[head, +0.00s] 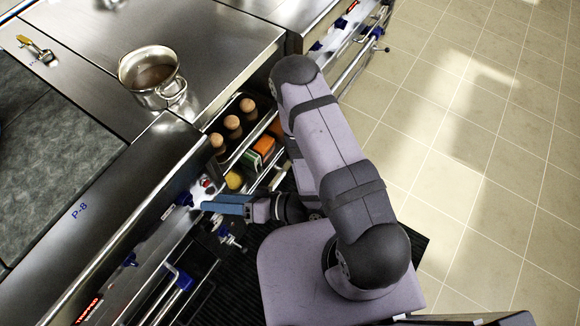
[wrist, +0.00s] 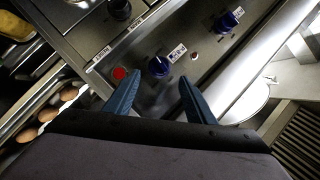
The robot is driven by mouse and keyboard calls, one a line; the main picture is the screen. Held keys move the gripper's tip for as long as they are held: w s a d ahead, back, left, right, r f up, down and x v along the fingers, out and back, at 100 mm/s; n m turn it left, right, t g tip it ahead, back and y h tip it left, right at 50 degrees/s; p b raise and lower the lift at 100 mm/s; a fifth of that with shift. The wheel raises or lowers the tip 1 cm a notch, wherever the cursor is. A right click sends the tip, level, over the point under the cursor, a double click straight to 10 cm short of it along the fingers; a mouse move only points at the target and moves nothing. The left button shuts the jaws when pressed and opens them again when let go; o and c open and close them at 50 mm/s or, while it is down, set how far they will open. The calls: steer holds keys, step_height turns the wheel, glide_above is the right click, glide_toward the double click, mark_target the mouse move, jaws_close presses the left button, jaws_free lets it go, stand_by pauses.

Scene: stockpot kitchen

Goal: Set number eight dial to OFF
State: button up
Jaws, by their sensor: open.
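A blue dial (wrist: 158,66) with a small white label sits on the steel front panel, between and just beyond my two fingertips in the wrist view. It also shows in the head view (head: 184,199), just left of my fingers. The label is too small to read, so I cannot tell the dial's number or setting. A second blue dial (wrist: 230,18) sits farther along the panel. My gripper (wrist: 153,90) is open and empty, its blue fingers spread around the line to the first dial without clear contact. In the head view my gripper (head: 204,204) points left at the panel.
A red light (wrist: 120,73) is beside the left finger. An open drawer holds several round wooden-topped bottles (head: 232,123) close to my arm. A steel pot (head: 151,75) stands on the counter. A blue-ended handle (head: 184,280) juts out in front. Tiled floor lies clear at right.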

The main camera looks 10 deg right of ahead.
steer(key=w+d+f+n+h+b, duration=0.2)
steer(key=w+d+f+h+b, duration=0.4)
steer(key=w+f, duration=0.25)
steer(key=w+d+m+h+b, duration=0.1)
steer(key=d+h+b, duration=0.3)
steer(key=d, duration=1)
steer(key=shift+w+d+f+m+g+h, duration=0.4)
steer(key=shift+w+h, duration=0.3)
steer(key=shift+h, duration=0.7)
steer(key=shift+a+f, duration=0.1)
